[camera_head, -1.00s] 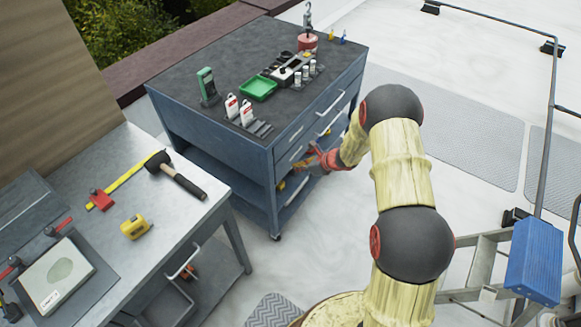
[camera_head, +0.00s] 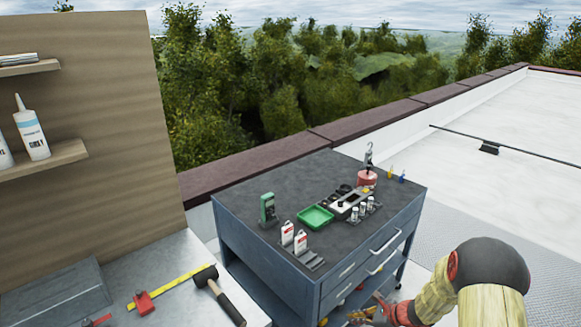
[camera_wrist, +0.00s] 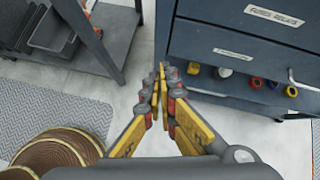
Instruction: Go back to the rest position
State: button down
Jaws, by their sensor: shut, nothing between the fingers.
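My gripper (camera_wrist: 161,85) is shut and empty in the wrist view, its yellow and red fingers meeting just in front of the blue tool cart (camera_wrist: 225,45). In the head view my gripper (camera_head: 362,315) is at the bottom edge, beside the drawer side of the same cart (camera_head: 275,278), and is partly cut off. My arm reaches it from the lower right. From these views I cannot tell whether the fingers touch the cart.
A green tray (camera_head: 316,217), bottles and a red-based hook stand on the cart. The grey workbench (camera_head: 185,262) with a mallet (camera_head: 218,292) is at left. In the wrist view several colored rolls sit on the cart's lower shelf (camera_wrist: 235,98). Open roof floor lies right.

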jog(key=s+a+r+n+g, duration=0.2)
jog(key=s+r+n+g, duration=0.1)
jog(key=s+r+n, duration=0.45)
jog(key=s+a+r+n+g, duration=0.25)
jog(key=s+r+n, duration=0.35)
jog(key=s, duration=0.3)
jog(key=s+r+n+t+h, duration=0.2)
jog(key=s+r+n, duration=0.3)
jog(key=s+r, duration=0.3)
jog(key=s+r+n+t+h, duration=0.3)
jog(key=s+r+n, duration=0.3)
jog(key=r, duration=1.1)
jog(key=shift+s+a+h, duration=0.2)
jog(key=shift+s+h, duration=0.6)
jog(key=shift+s, duration=0.4)
jog(key=shift+a+t, duration=0.1)
jog(key=shift+t, duration=0.15)
